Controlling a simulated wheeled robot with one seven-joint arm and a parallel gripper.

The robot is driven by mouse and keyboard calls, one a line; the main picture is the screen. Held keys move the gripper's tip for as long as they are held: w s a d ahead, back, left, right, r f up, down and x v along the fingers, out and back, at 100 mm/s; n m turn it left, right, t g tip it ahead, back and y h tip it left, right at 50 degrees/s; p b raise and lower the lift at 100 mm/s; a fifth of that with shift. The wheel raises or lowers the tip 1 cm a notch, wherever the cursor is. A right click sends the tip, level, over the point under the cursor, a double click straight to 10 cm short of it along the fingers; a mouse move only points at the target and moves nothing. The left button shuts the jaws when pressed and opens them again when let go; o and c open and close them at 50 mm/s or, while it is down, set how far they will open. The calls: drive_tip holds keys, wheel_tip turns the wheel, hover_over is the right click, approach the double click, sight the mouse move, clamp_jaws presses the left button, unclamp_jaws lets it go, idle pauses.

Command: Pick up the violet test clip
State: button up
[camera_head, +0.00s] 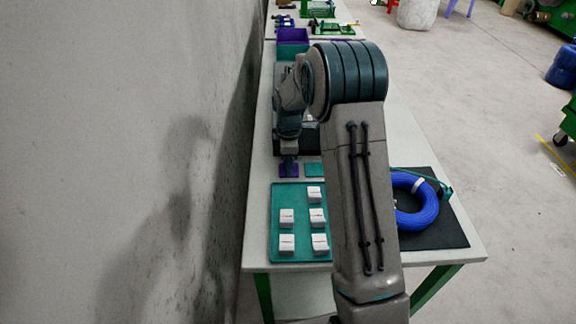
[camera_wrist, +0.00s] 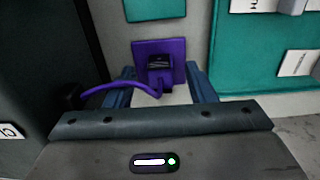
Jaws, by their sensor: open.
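The violet test clip (camera_wrist: 172,49) shows in the wrist view as a square violet piece with a dark part at its middle. A violet lead curves from it to the left. My gripper (camera_wrist: 160,72) is open, its two blue fingers on either side of the clip's lower part. I cannot tell whether they touch it. In the head view a small violet piece (camera_head: 289,169) lies on the table just below the end of my arm, which hides part of that area.
A teal tray (camera_head: 275,252) with several white blocks lies in front of the clip. A blue cable coil (camera_head: 422,214) rests on a black mat (camera_head: 452,238) at right. A violet bin (camera_head: 292,36) stands farther back. A grey wall (camera_head: 150,150) borders the left.

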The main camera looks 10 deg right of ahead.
drive_tip(key=c, duration=1)
drive_tip(key=shift+r, duration=0.1)
